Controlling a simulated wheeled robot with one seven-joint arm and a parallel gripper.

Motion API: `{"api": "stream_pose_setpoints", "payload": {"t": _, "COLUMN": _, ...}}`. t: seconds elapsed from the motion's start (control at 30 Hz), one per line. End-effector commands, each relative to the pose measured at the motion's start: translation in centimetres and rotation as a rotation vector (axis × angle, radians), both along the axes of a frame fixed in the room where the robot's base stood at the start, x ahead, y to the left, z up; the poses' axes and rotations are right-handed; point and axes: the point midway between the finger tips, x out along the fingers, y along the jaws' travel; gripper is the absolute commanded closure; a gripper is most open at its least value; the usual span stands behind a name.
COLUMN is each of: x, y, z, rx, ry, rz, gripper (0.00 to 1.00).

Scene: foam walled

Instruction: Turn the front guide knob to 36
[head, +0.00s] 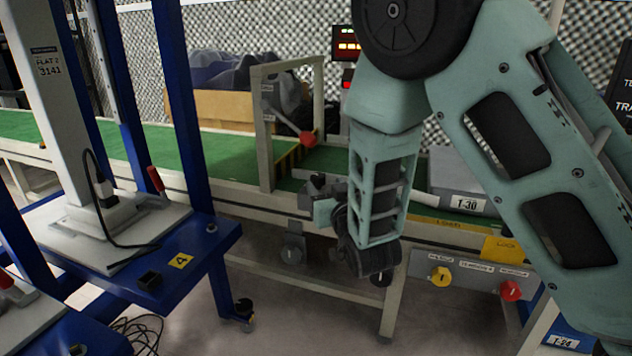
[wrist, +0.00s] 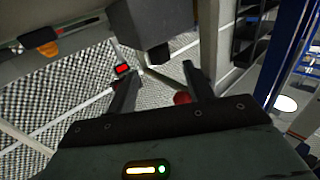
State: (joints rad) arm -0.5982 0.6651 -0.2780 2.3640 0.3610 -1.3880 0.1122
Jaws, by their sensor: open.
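A grey round knob (head: 292,254) hangs below the conveyor's front rail, left of my forearm. A dark knob (head: 380,278) shows partly beside my wrist. I cannot tell which one is the front guide knob, and no scale reading is legible. My gripper (head: 314,188) is at the conveyor's front edge, above the grey knob and apart from it. In the wrist view my gripper (wrist: 154,78) shows two fingers spread with nothing held. A red ball (wrist: 182,98) shows by the right finger, seemingly beyond it.
A yellow knob (head: 440,276) and a red knob (head: 510,291) sit on the front panel at right. A red-ended lever (head: 307,138) stands by the conveyor frame. A blue cart (head: 180,270) stands at left.

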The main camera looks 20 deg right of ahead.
Motion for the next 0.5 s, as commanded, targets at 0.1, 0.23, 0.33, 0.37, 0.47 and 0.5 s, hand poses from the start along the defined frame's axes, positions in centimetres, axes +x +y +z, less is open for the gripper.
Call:
{"api": "stream_pose_setpoints", "payload": {"t": 0.1, "x": 2.6, "y": 0.0, "z": -0.3, "rx": 0.002, "ry": -0.005, "rz": 0.000, "gripper": 0.48}}
{"api": "stream_pose_setpoints", "payload": {"t": 0.23, "x": 5.0, "y": 0.1, "z": -0.3, "rx": 0.002, "ry": -0.004, "rz": 0.000, "gripper": 0.48}}
{"api": "stream_pose_setpoints", "payload": {"t": 0.33, "x": 6.5, "y": 0.2, "z": -0.3, "rx": 0.001, "ry": -0.002, "rz": 0.001, "gripper": 0.48}}
{"api": "stream_pose_setpoints", "payload": {"t": 0.37, "x": 6.9, "y": 0.1, "z": -0.2, "rx": 0.001, "ry": -0.003, "rz": 0.001, "gripper": 0.48}}
{"api": "stream_pose_setpoints", "payload": {"t": 0.47, "x": 7.7, "y": 0.1, "z": -0.1, "rx": 0.001, "ry": -0.002, "rz": 0.000, "gripper": 0.48}}
{"api": "stream_pose_setpoints", "payload": {"t": 0.5, "x": 8.0, "y": 0.1, "z": -0.1, "rx": 0.001, "ry": -0.001, "rz": -0.001, "gripper": 0.48}}
